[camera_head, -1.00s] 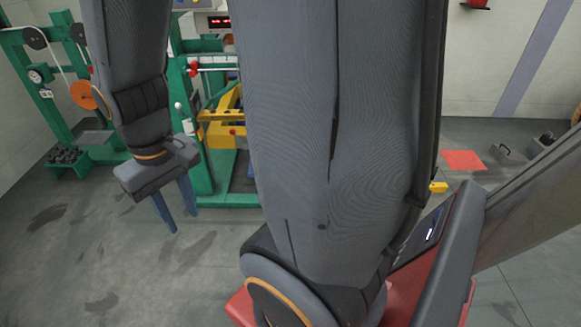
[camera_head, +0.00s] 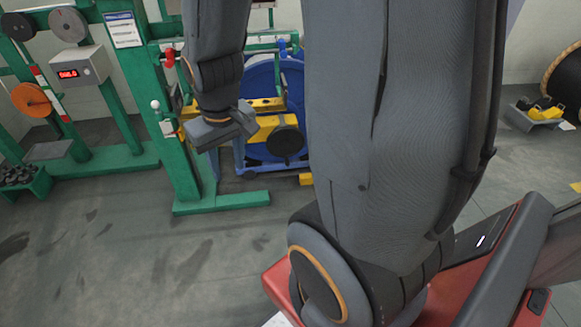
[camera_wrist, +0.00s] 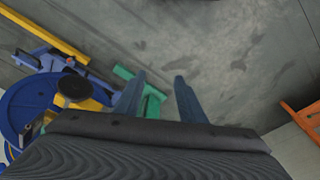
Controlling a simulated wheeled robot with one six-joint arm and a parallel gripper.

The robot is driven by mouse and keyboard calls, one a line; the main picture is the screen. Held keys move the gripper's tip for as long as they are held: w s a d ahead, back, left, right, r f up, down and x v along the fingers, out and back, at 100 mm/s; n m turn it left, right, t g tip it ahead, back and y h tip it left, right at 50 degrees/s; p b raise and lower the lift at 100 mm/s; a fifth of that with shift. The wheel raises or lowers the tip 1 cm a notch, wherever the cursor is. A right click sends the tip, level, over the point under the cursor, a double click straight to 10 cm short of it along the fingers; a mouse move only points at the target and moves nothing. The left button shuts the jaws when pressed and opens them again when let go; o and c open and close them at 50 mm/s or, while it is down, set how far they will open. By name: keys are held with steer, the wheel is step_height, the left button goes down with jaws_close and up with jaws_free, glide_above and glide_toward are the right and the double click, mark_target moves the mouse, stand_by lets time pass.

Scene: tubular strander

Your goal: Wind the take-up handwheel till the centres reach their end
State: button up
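A dark round disc (camera_head: 286,141), which looks like the take-up handwheel, sits in front of the blue reel (camera_head: 262,88) beside yellow bars (camera_head: 272,123). In the wrist view the disc (camera_wrist: 73,88) is at the left, clear of my fingers, with the blue reel (camera_wrist: 20,105) behind it. My gripper (camera_head: 222,166) hangs in front of the green frame, to the left of the disc in the head view. In the wrist view its two blue-grey fingers (camera_wrist: 160,97) are apart with nothing between them. The centres cannot be made out; my arm covers part of the machine.
A green machine frame (camera_head: 178,140) with a foot (camera_head: 222,203) on the floor stands close by my gripper. Farther left are an orange disc (camera_head: 31,100) and a red-lit display box (camera_head: 78,70). A grey box with yellow things (camera_head: 540,113) lies right. The front left floor is clear.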

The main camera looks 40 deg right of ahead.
steer(key=w+d+f+t+h+b, duration=0.1)
steer(key=w+d+f+t+b, duration=0.1)
steer(key=w+d+f+b, duration=0.45)
steer(key=w+d+f+t+b, duration=0.2)
steer(key=w+d+f+b, duration=0.2)
steer(key=w+f, duration=0.5)
steer(key=m+t+h+b, duration=0.2)
steer(key=t+h+b, duration=0.4)
steer(key=b, duration=1.6)
glide_above(288, 166)
steer(key=s+a, duration=0.2)
steer(key=a, duration=0.7)
step_height(288, 166, down, 25)
steer(key=t, duration=0.1)
steer(key=s+d+f+b, duration=0.1)
steer(key=d+f+b, duration=0.1)
steer(key=s+d+f+t+h+b, duration=0.1)
steer(key=d+f+b, duration=0.1)
steer(key=b, duration=0.1)
steer(key=d+f+t+h+b, duration=0.1)
steer(key=d+f+b, duration=0.1)
steer(key=f, duration=0.1)
steer(key=shift+s+b, duration=0.35)
steer(key=shift+s, duration=0.05)
steer(key=shift+w+d+t+b, duration=0.3)
steer(key=shift+b, duration=0.05)
steer(key=b+x, duration=0.3)
steer(key=x, duration=0.3)
steer(key=shift+w+d, duration=0.2)
steer(key=shift+w, duration=0.1)
